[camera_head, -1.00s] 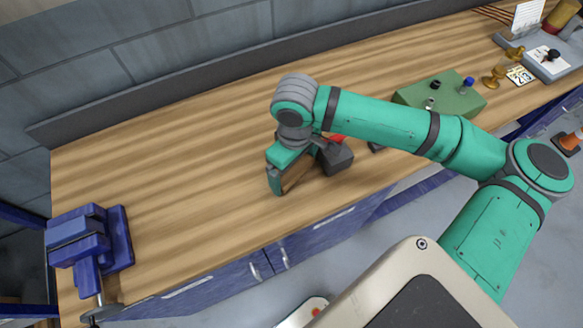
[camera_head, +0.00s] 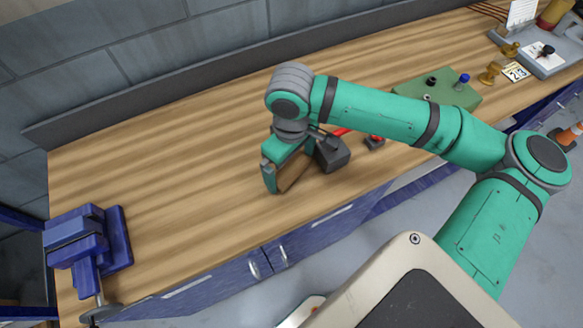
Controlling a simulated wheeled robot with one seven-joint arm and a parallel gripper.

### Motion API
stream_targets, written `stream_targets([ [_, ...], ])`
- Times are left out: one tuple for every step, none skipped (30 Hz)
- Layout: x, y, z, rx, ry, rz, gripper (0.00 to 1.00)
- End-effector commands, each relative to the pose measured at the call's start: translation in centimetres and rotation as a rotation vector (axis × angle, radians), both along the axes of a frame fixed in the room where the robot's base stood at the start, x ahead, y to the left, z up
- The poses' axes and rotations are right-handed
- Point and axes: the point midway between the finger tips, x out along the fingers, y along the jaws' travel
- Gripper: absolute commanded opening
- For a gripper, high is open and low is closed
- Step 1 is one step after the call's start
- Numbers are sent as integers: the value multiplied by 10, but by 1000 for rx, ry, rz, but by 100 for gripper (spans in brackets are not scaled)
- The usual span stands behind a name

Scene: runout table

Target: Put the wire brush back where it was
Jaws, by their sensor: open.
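My gripper (camera_head: 286,172) is low over the middle of the wooden bench (camera_head: 170,160), near its front edge, jaws open. A darker brown patch shows between its fingers. I cannot tell whether it is a wooden part of the wire brush or shaded bench top. No wire brush can be made out for sure.
A blue vise (camera_head: 88,240) stands at the bench's left end. A small dark box with a red button (camera_head: 374,143) lies right of my gripper. A green control box (camera_head: 437,92) and brass-coloured pieces (camera_head: 490,75) stand farther right.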

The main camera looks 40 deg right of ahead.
Motion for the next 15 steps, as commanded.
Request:
stream_targets([
  [1, 0, 11, -2, -2, 0, 100],
  [1, 0, 17, -2, -2, 0, 100],
  [0, 0, 26, -1, -2, 1, 100],
  [0, 0, 32, -2, -1, 1, 100],
  [1, 0, 38, -1, -2, 1, 100],
  [1, 0, 46, -2, -2, 1, 100],
  [0, 0, 52, -2, -1, 2, 100],
  [1, 0, 57, -2, -1, 1, 100],
  [1, 0, 64, -1, -1, 1, 100],
  [0, 0, 69, -1, -1, 1, 100],
  [0, 0, 73, -1, -1, 1, 100],
  [0, 0, 78, 0, 0, 1, 100],
  [0, 0, 82, 0, -1, 0, 100],
  [0, 0, 85, 0, -1, 0, 100],
  [0, 0, 88, 0, 0, -1, 100],
])
